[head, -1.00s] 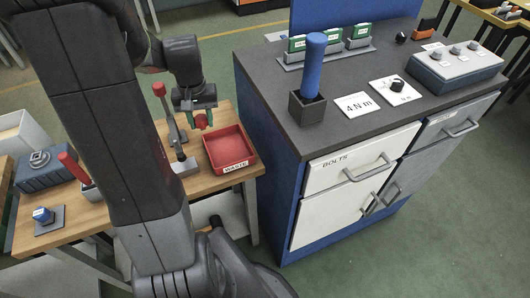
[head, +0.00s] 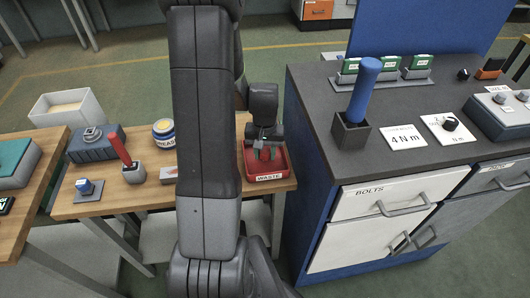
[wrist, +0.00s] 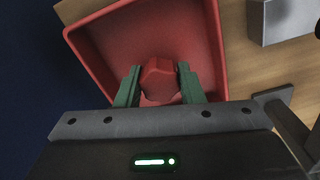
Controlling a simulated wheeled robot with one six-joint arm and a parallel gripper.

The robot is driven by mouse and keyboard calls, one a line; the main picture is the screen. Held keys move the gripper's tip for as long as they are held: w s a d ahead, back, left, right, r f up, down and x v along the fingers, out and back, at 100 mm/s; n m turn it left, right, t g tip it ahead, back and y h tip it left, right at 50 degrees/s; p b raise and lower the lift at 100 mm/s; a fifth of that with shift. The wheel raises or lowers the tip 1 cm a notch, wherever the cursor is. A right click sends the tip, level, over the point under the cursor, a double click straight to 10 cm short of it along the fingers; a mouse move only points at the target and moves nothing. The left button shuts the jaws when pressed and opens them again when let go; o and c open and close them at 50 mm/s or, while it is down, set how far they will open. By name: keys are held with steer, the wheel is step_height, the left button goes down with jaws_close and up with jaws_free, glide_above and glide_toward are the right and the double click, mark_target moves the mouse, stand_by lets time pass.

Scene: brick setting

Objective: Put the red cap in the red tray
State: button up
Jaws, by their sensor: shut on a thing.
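The red tray (head: 283,165), labelled WASTE, sits on the wooden bench at its right end. In the wrist view its rim and floor (wrist: 92,48) surround the fingers. My gripper (head: 266,153) is over the tray, pointing down. In the wrist view its green fingers (wrist: 159,88) are shut on the red cap (wrist: 158,75), which is over the tray floor. I cannot tell whether the cap touches the floor. In the head view the cap cannot be made out between the fingers.
The blue cabinet (head: 317,215) with a grey top stands close right of the tray. A blue-handled tool (head: 364,90) stands upright on it. Left on the bench are a red-handled item (head: 120,150) and a round container (head: 164,132). My arm hides the bench middle.

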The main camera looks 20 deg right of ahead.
mark_target(265, 151)
steer(key=shift+f, duration=0.2)
steer(key=shift+f, duration=0.2)
steer(key=o, duration=1.1)
steer(key=shift+r, duration=0.1)
step_height(265, 151, up, 12)
steer(key=shift+r, duration=0.15)
